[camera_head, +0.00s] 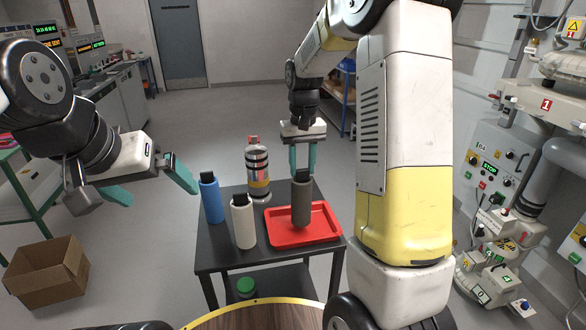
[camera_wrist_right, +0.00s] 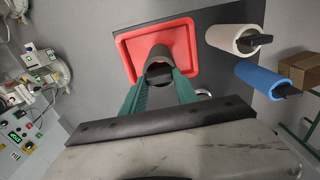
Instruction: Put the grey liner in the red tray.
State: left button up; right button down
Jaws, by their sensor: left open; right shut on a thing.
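The grey liner (camera_head: 302,205) is an upright dark grey cylinder with a black top piece. My right gripper (camera_head: 302,172) is shut on its upper end, with one teal finger on each side. The liner stands over the middle of the red tray (camera_head: 325,222), its lower end at or just above the tray floor; I cannot tell whether it touches. In the right wrist view the grey liner (camera_wrist_right: 160,56) sits between the fingers, in front of the red tray (camera_wrist_right: 128,42). My left gripper (camera_head: 156,184) is open and empty, left of the table.
A white liner (camera_head: 244,224) and a blue liner (camera_head: 211,200) stand left of the tray on the black table (camera_head: 215,255). A striped bottle-like item (camera_head: 257,172) stands behind them. A cardboard box (camera_head: 45,275) is on the floor at left. A machine panel (camera_head: 490,165) is at right.

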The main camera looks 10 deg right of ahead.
aim_at(303, 175)
jog(key=shift+w+d+f, duration=0.1)
jog(key=shift+w+d, duration=0.2)
jog(key=shift+w, duration=0.25)
jog(key=shift+f, duration=1.65)
jog(key=shift+f, duration=0.2)
jog(key=c, duration=0.9)
grip_release()
jog(key=shift+c, duration=0.2)
